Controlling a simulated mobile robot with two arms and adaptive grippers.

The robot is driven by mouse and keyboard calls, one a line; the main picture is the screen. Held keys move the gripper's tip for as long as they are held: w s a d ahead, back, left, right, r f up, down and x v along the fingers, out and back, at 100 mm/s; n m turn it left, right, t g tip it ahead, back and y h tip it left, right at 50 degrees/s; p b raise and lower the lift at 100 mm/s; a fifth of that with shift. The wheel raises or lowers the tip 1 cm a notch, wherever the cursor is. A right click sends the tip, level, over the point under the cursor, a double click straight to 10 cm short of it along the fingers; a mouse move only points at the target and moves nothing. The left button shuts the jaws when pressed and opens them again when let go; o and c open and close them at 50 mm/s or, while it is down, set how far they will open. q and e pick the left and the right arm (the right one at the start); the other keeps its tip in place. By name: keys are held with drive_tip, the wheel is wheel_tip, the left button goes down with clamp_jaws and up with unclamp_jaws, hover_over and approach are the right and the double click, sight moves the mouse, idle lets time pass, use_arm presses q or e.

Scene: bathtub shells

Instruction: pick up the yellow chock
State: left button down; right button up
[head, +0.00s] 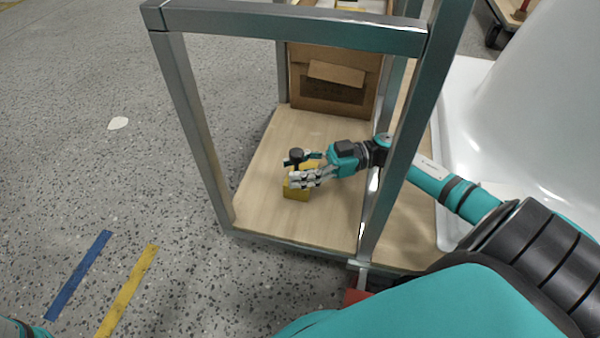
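The yellow chock (296,193) sits on the wooden shelf board, inside the metal frame. A dark round knob (296,153) shows just above it, seemingly part of it. My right gripper (303,170) reaches in from the right, and its fingers are at the chock's top, around or in front of the part below the knob. The fingers hide much of the chock's upper part. I cannot tell whether they are closed on it or stand a little apart. My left gripper is out of view.
The metal frame (195,120) has posts and a top bar around the shelf board (262,205). My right arm passes behind or beside its right post. A cardboard box (330,95) stands at the back. A large white shell (540,100) is at right. Open floor lies left.

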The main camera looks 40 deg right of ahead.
clamp_jaws()
idle(0.6)
